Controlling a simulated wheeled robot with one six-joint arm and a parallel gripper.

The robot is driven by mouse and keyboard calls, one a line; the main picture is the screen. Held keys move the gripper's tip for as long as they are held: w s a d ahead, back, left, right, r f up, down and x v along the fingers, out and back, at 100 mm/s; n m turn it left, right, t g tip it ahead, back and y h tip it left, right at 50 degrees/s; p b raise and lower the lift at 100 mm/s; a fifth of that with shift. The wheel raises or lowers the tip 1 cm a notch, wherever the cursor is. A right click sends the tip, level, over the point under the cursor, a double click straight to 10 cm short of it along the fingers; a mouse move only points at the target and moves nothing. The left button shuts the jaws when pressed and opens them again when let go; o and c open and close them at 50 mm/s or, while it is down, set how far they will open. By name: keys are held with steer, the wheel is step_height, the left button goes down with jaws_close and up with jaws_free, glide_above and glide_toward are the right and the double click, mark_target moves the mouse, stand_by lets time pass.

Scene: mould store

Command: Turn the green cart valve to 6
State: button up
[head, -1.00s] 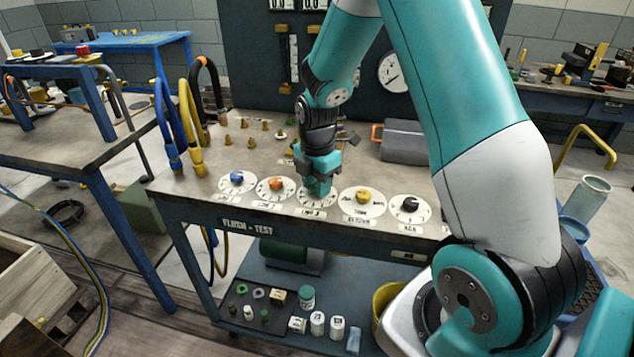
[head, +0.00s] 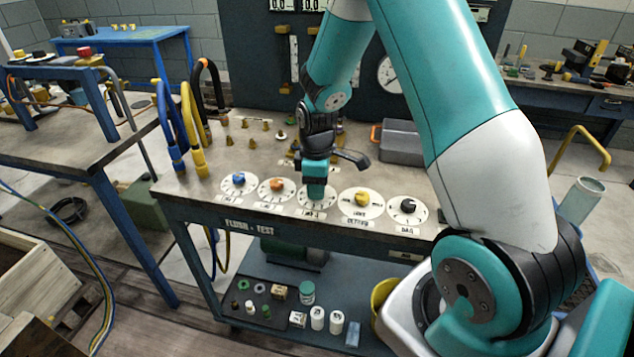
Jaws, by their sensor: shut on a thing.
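The flush-test cart (head: 200,207) carries a row of round white dials with coloured knobs on its top. My gripper (head: 316,192) points straight down onto the middle dial (head: 302,199) and is shut on the knob there. The fingers hide that knob, so its colour and pointer do not show. It is the only dial in the row whose knob I cannot see. The dial's numbers are too small to read.
Left of my gripper are a blue knob (head: 239,179) and an orange knob (head: 277,184). Right of it are a yellow knob (head: 362,198) and a black knob (head: 408,205). Blue and yellow hoses (head: 190,130) stand at the cart's left end. A grey box (head: 402,142) sits behind.

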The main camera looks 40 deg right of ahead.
steer(key=m+p, duration=0.1)
steer(key=m, duration=0.6)
steer(key=m+p, duration=0.1)
steer(key=m, duration=0.6)
steer(key=shift+m, duration=0.3)
steer(key=m+p, duration=0.1)
steer(key=m, duration=0.4)
steer(key=shift+m, duration=2.5)
steer(key=o, duration=0.9)
